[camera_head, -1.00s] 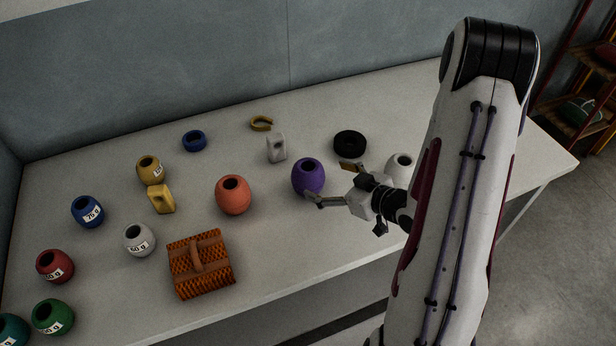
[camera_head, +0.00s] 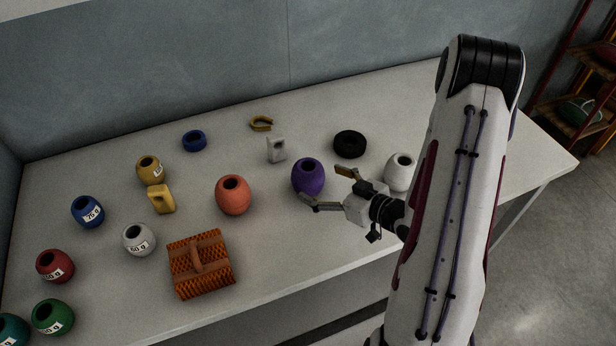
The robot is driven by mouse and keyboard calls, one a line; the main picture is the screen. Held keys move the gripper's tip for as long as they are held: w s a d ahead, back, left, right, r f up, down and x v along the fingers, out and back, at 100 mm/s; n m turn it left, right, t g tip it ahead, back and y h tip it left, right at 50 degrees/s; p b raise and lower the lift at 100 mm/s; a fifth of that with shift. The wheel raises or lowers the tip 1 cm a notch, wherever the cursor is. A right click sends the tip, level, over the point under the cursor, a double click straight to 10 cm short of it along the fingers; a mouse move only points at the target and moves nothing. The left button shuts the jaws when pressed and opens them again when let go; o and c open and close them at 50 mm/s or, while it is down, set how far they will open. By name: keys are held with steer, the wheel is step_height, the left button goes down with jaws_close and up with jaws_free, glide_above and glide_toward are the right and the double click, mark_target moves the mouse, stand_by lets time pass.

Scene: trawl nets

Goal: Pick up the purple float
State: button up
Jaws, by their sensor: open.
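The purple float (camera_head: 308,177) stands upright on the table, a rounded barrel shape with a dark hole in its top. My gripper (camera_head: 320,187) is open, just right of the float and low over the table. One finger reaches to the float's front lower side, and the other is to its right, toward the back. I cannot tell whether either finger touches the float. Nothing is held.
An orange float (camera_head: 234,196) stands left of the purple one, and a white float (camera_head: 399,172) stands to the right, behind my gripper. A black ring (camera_head: 349,144) and a pale block (camera_head: 276,149) lie behind. An orange brush (camera_head: 201,264) is at the front left.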

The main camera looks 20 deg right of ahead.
mark_target(308, 175)
steer(key=shift+w+a+f, duration=0.2)
steer(key=shift+w, duration=0.4)
steer(key=shift+w, duration=0.1)
steer(key=shift+x, duration=2.5)
steer(key=shift+r, duration=0.1)
steer(key=c, duration=1.3)
